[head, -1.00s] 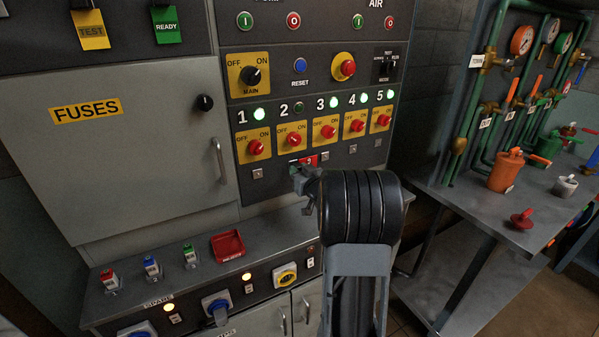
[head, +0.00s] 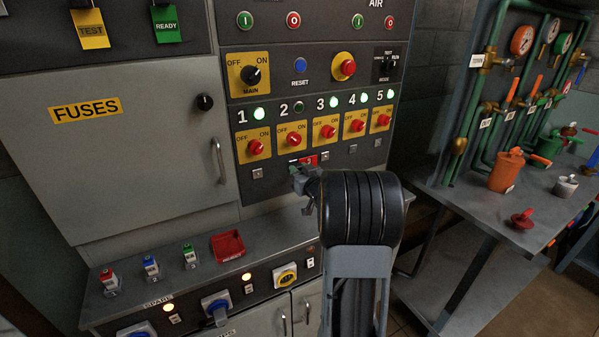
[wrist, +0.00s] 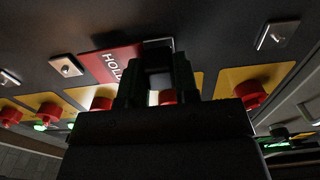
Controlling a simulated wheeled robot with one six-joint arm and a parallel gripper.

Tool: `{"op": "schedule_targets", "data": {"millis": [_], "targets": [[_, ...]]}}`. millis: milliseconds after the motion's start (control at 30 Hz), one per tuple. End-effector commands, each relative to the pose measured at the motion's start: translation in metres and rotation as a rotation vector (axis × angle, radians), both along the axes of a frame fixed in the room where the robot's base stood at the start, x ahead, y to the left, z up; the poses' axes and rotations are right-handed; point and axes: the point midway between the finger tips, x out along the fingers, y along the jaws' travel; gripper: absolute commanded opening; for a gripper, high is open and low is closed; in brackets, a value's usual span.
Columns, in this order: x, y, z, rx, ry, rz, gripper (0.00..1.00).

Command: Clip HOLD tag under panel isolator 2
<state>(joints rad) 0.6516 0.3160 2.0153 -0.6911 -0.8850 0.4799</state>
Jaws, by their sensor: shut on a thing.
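The red HOLD tag (head: 308,160) is at the panel just below isolator 2 (head: 293,139), whose knob is red on a yellow plate. The tag also shows in the wrist view (wrist: 106,60), with its white lettering partly covered by a finger. My gripper (head: 303,174) is shut on the tag, close to the panel face; its dark fingers also show in the wrist view (wrist: 157,82). The clip under isolator 2 is hidden behind the tag and fingers. I cannot tell whether the tag touches it.
Clips show beneath neighbouring isolators, such as the one under isolator 1 (head: 257,174). Lamp 2 (head: 299,107) is dark; the other numbered lamps are green. A red tray (head: 228,245) sits on the ledge below. A bench with green pipes (head: 450,150) stands at right.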

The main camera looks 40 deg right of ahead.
Motion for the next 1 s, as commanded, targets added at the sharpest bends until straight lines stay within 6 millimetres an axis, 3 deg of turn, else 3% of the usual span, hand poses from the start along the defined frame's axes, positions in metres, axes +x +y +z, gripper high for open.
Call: {"op": "schedule_targets", "data": {"millis": [633,667,1000], "targets": [[0.0085,-0.0014,0.0001,0.000,0.000,0.000,0.00],[0.0088,-0.0014,0.0002,0.000,0.000,0.000,0.30],[0.0084,-0.0013,0.0002,0.000,0.000,0.000,0.59]]}}
